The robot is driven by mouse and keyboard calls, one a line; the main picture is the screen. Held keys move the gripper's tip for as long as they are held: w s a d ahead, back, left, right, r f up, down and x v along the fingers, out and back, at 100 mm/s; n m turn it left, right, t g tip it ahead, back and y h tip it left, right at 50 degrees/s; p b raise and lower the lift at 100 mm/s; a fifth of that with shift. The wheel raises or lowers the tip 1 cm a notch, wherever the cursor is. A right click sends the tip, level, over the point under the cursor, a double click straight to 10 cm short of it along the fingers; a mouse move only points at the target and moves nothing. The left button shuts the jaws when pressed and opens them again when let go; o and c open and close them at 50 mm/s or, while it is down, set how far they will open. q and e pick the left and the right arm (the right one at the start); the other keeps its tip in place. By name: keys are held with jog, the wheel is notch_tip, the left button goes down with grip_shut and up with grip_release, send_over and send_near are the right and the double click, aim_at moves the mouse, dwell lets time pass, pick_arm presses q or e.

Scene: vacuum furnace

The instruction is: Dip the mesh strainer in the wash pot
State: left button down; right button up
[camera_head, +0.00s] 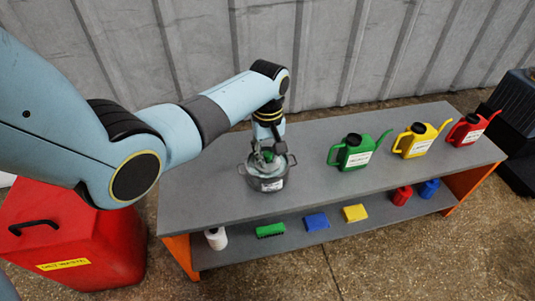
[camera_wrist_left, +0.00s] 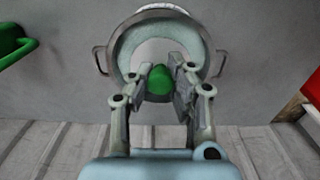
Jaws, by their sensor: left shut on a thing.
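The wash pot (camera_head: 270,184) is a grey metal pot with two side handles and a white label, standing on the grey bench top. My left gripper (camera_head: 264,157) points down over the pot from above. It is shut on a green piece (camera_wrist_left: 160,84), which looks like the grip of the mesh strainer. The strainer's mesh is hidden below the gripper and inside the pot's outline, so how deep it sits cannot be told. In the left wrist view the pot's rim (camera_wrist_left: 160,12) and its handles show around the fingers. My right gripper is not in view.
Green (camera_head: 355,152), yellow (camera_head: 416,141) and red (camera_head: 470,130) cans stand on the bench to the right. The lower shelf holds a white roll (camera_head: 216,238), a green brush (camera_head: 270,230) and other small items. A red waste bin (camera_head: 95,225) stands at the left.

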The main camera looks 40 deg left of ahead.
pick_arm(q)
notch_tip(320, 180, up, 6)
jog(key=p, duration=0.5)
jog(key=shift+f, duration=0.15)
jog(key=shift+r+p, duration=0.8)
jog(key=shift+p, duration=0.25)
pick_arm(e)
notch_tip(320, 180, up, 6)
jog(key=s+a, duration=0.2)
